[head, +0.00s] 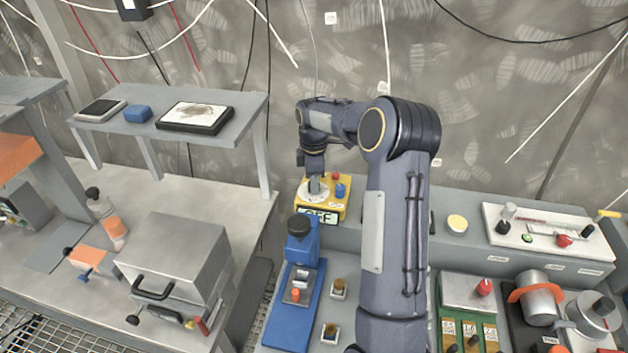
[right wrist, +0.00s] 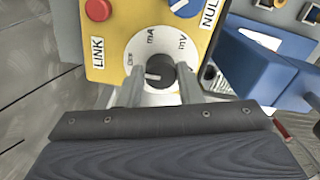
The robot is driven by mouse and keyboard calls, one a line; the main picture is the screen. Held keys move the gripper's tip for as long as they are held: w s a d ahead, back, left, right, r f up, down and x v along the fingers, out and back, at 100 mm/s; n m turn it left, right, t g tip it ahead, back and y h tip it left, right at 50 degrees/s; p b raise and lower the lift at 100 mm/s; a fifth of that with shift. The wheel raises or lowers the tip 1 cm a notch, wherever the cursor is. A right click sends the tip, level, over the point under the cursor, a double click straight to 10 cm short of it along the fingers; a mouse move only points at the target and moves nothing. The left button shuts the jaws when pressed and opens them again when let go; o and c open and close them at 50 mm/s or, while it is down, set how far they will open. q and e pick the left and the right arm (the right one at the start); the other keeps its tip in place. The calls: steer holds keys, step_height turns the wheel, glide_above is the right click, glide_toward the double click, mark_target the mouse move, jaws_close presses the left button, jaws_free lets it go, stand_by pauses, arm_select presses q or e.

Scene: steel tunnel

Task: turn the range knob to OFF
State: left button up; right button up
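The range knob (right wrist: 160,73) is a dark round knob on a white dial (right wrist: 148,46) marked OFF, mA and mV. Its white pointer line points left, toward the OFF mark. The dial sits on a yellow meter box (right wrist: 112,68), which also shows in the head view (head: 333,207) beyond my right arm. My right gripper (right wrist: 161,82) has one finger on each side of the knob. The fingers stand apart, with what looks like a narrow gap to the knob; contact is hard to judge. My left gripper is out of view.
The box carries a red button (right wrist: 98,9) labelled LINK and a blue knob (right wrist: 185,6) near a NULL label. A blue device (head: 293,300) stands in front of the box. A grey bench with a metal case (head: 175,258) is at left. Several tools fill the right side.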

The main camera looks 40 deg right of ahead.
steer(key=o, duration=0.4)
step_height(320, 180, up, 8)
steer(key=shift+f+b, duration=0.2)
steer(key=shift+b, duration=0.35)
steer(key=shift+r, duration=0.15)
